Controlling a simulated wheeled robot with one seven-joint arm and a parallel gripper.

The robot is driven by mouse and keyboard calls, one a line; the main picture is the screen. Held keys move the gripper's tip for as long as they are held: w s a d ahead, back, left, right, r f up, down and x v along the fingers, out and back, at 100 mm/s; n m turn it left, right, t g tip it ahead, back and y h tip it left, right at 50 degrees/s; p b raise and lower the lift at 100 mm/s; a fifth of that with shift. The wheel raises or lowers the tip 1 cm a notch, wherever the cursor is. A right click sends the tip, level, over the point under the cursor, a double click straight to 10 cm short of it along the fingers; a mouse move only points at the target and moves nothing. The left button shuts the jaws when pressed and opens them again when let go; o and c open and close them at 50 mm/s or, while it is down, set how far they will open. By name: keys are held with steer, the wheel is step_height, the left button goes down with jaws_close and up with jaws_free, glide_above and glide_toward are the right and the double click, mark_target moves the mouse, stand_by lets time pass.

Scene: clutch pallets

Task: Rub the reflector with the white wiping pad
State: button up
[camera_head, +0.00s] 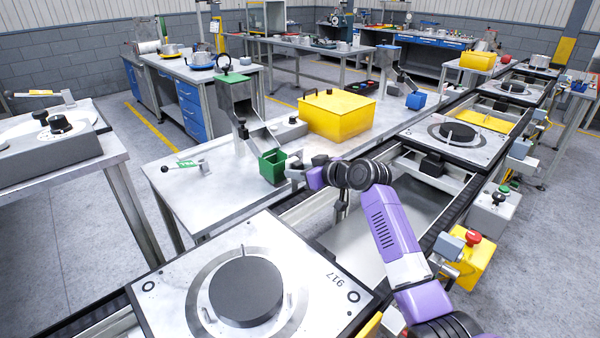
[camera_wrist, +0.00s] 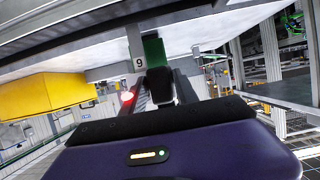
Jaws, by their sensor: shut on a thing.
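My gripper (camera_head: 292,172) is at the front edge of the middle steel table, beside the green bin (camera_head: 272,166). In the wrist view my gripper (camera_wrist: 168,88) is shut on a dark block (camera_wrist: 160,86); I cannot tell whether this is part of the white wiping pad. No white pad face can be made out in either view. A small glowing red disc (camera_wrist: 127,97), which looks like the reflector, shows just left of the fingers in the wrist view. I cannot tell whether anything touches it. It cannot be made out in the head view.
The table edge and a plate marked 9 (camera_wrist: 139,64) lie close ahead of my gripper. A yellow box (camera_head: 337,115) and a metal hopper (camera_head: 235,98) stand on the table. A pallet with a dark disc (camera_head: 246,291) lies on the conveyor in front.

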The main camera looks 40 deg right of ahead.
steer(key=shift+w, duration=0.4)
steer(key=shift+d, duration=0.1)
steer(key=d+b, duration=0.4)
steer(key=d, duration=0.2)
steer(key=shift+b, duration=0.4)
stand_by(0.3)
